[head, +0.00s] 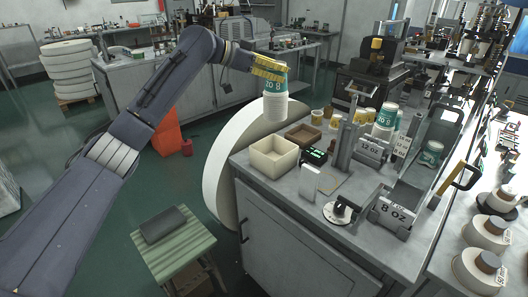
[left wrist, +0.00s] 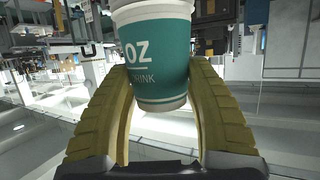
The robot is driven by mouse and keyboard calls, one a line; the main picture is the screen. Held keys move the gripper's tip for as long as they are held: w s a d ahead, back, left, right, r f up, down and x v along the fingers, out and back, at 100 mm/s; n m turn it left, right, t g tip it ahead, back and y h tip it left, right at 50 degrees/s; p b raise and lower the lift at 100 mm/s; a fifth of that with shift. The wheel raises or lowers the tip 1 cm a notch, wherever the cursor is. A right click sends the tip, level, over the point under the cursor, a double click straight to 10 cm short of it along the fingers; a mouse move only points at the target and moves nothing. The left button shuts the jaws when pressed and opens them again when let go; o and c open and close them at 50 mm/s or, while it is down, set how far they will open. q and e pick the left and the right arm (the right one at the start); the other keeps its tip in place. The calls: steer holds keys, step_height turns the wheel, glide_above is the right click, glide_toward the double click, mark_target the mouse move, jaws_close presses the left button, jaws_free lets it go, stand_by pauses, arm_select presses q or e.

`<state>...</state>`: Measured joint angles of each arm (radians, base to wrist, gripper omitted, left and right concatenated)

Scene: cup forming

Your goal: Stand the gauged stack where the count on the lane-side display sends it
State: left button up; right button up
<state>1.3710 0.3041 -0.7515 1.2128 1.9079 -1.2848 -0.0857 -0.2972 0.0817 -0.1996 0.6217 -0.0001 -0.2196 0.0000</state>
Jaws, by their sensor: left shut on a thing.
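A stack of white paper cups with a teal band (head: 276,102) hangs mouth-down in the air, left of and above the counter. My left gripper (head: 270,72), with yellow fingers, is shut around its teal upper end. The teal cup (left wrist: 157,55) also shows between the fingers in the left wrist view, with "OZ" on it. A small black display with green digits (head: 315,156) stands on the counter; its count is too small to read. Lane signs read "12 OZ" (head: 370,151) and "8 OZ" (head: 397,214). My right gripper is not in view.
A cream open bin (head: 273,157) and a brown tray (head: 303,135) sit at the counter's left end. Teal-banded cups stand farther back (head: 386,118), and another is in the lane area (head: 431,152). A large white roll (head: 222,175) stands beside the counter.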

arm_select(q)
step_height(320, 180, down, 19)
steer(key=shift+f, duration=0.15)
stand_by(0.6)
steer(key=shift+w+f, duration=0.1)
steer(key=shift+f, duration=0.05)
steer(key=o, duration=1.5)
steer(key=shift+o, duration=0.2)
